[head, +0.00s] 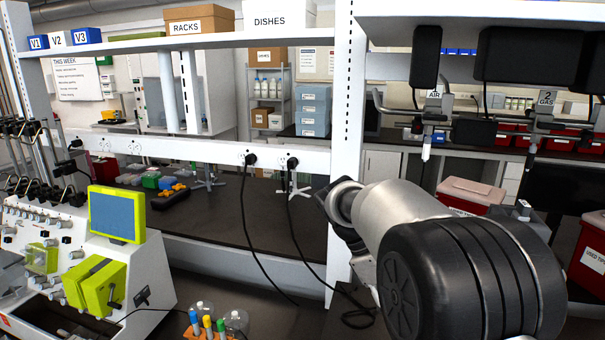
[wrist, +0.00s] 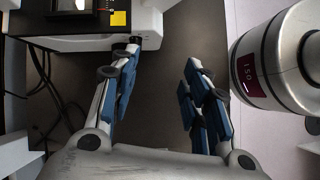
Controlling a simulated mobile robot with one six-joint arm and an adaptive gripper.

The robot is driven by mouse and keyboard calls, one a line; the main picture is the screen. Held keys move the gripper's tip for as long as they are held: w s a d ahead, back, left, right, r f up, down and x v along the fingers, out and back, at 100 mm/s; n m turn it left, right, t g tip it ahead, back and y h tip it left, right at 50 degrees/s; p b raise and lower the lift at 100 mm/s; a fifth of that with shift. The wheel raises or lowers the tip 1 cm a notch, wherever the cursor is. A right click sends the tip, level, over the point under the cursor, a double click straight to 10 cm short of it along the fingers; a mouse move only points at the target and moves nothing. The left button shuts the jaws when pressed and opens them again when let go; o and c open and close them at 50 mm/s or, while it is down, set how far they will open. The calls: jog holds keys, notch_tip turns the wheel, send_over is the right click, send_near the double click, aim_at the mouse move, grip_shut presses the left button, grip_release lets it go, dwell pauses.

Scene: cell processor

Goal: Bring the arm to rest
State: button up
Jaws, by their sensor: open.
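My gripper (wrist: 160,95) shows in the wrist view with its two blue-padded fingers spread apart. Nothing is between them; bare dark surface shows in the gap. The left finger is close to or overlaps the edge of a white machine (wrist: 85,42) in the picture; I cannot tell if they touch. A round silver and white device with a dark red display (wrist: 248,75) is to the right of the fingers. In the head view my arm fills the lower right, and its gripper is hidden behind it.
In the head view a white cell processor with a green-framed screen (head: 117,213) stands at the left. A dark bench (head: 240,215) with a shelf above is behind. Black cables (head: 270,256) hang from the outlets.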

jog(key=s+a+r+m+t+y+b, duration=0.1)
jog(key=s+r+m+t+y, duration=0.15)
jog(key=s, duration=0.45)
jog(key=s+a+r+m+t+y+b, duration=0.1)
jog(key=s+m+t+y, duration=0.1)
jog(key=s+m, duration=0.35)
jog(key=s+a+f+m+t+y, duration=0.1)
jog(key=s+f+m, duration=0.1)
jog(key=s, duration=0.4)
jog(key=s+a+f+m+t+y, duration=0.1)
jog(key=s+a+f+m+t, duration=0.1)
jog(key=s, duration=0.3)
jog(key=shift+s+a+f+b, duration=0.3)
jog(key=shift+s+f+b, duration=0.1)
jog(key=shift+f, duration=0.15)
